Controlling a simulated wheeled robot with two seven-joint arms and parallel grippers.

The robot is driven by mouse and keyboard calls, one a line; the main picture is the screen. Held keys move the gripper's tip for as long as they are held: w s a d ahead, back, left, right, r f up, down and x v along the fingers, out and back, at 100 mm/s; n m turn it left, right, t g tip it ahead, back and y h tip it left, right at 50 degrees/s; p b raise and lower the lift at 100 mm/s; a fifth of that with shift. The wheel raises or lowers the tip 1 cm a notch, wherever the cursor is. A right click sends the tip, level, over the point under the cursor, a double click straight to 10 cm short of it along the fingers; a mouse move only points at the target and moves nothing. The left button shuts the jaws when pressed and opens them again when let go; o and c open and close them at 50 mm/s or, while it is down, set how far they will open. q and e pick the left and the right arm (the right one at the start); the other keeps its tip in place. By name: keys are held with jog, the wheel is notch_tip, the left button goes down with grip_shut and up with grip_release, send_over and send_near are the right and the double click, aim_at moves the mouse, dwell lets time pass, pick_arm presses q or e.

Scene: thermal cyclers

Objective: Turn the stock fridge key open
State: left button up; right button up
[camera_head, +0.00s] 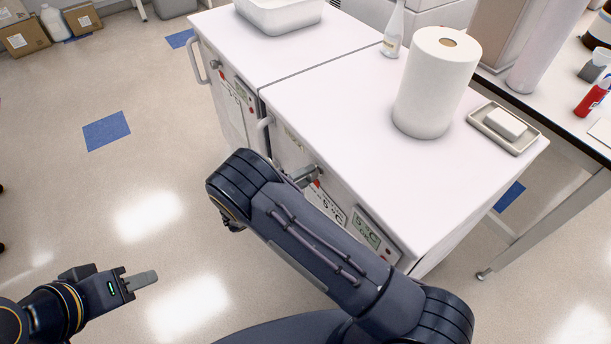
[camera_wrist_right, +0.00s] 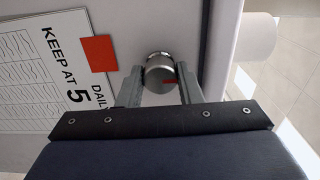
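The stock fridge (camera_head: 350,95) is a white under-counter unit with its front turned left in the head view. Its key knob, a round metal cylinder with a red mark (camera_wrist_right: 160,75), sits on the door in the right wrist view. My right gripper (camera_wrist_right: 159,72) has one finger on each side of the knob, with what look like slim gaps. In the head view my right arm covers much of the door, and the right fingertips (camera_head: 303,174) show only partly. My left gripper (camera_head: 142,281) is low at the left, away from the fridges, its fingers seen edge-on.
A second white unit (camera_head: 260,50) adjoins at the left. A paper towel roll (camera_head: 430,95), a spray bottle (camera_head: 393,30) and a small tray (camera_head: 480,117) stand on top. A "KEEP AT 5" sheet (camera_wrist_right: 45,75) and red square (camera_wrist_right: 99,54) are beside the knob.

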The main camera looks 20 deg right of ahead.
jog(key=o, duration=0.4)
jog(key=shift+o, duration=0.2)
jog(key=b+v, duration=0.1)
jog(key=v, duration=0.6)
jog(key=shift+a, duration=0.4)
jog(key=shift+s, duration=0.15)
